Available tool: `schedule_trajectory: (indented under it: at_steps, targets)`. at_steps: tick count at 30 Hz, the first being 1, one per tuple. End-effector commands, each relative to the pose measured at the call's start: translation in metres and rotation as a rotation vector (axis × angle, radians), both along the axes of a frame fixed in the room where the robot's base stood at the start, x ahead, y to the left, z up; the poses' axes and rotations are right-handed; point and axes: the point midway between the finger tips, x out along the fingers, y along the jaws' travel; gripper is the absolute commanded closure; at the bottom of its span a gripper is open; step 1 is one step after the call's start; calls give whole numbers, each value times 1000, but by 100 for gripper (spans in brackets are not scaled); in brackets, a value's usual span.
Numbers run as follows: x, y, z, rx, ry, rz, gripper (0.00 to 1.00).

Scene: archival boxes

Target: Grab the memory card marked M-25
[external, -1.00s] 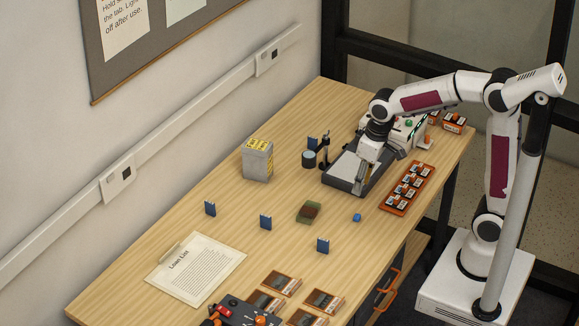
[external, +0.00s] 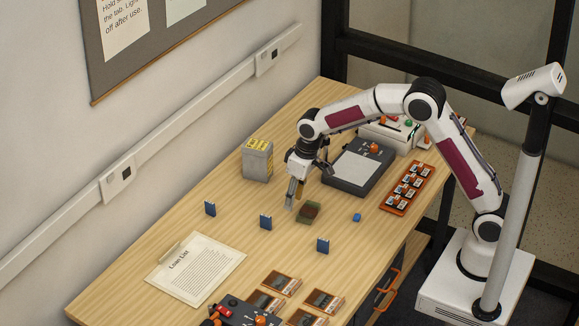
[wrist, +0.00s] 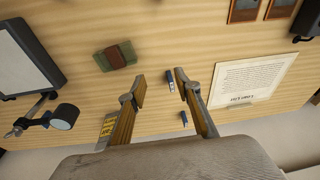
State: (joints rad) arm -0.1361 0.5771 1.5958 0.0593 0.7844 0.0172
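Small blue upright pieces, which look like cards, stand on the table: one at left (external: 210,208), one in the middle (external: 265,221) and one towards the front edge (external: 323,246). I cannot read M-25 on any of them. My gripper (external: 293,201) is above the table beside the green-brown block, to the right of the middle blue card. In the wrist view my gripper (wrist: 161,86) is open, with no object held. One blue card (wrist: 170,81) shows between the fingers there, below them on the table. Another blue card (wrist: 184,119) shows closer to the wall.
The green-brown block (external: 309,212) is close to my gripper. A grey box with yellow labels (external: 258,162) stands behind. A dark flat device (external: 345,188), an orange rack of labelled pieces (external: 391,207) and a small blue object (external: 357,217) are to the right. A clipboard (external: 185,282) lies front left.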

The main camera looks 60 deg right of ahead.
Motion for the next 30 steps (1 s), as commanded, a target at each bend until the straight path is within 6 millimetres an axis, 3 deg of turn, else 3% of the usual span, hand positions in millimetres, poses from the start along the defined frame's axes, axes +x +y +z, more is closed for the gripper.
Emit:
schedule_trajectory:
  at_steps: [12, 21, 26, 30]
  targets:
    - [76, 26, -59, 24, -49, -4, 67]
    - [132, 44, -91, 48, -122, -13, 67]
    - [169, 53, -91, 71, -196, -23, 67]
    - [199, 59, -66, 94, -281, -33, 67]
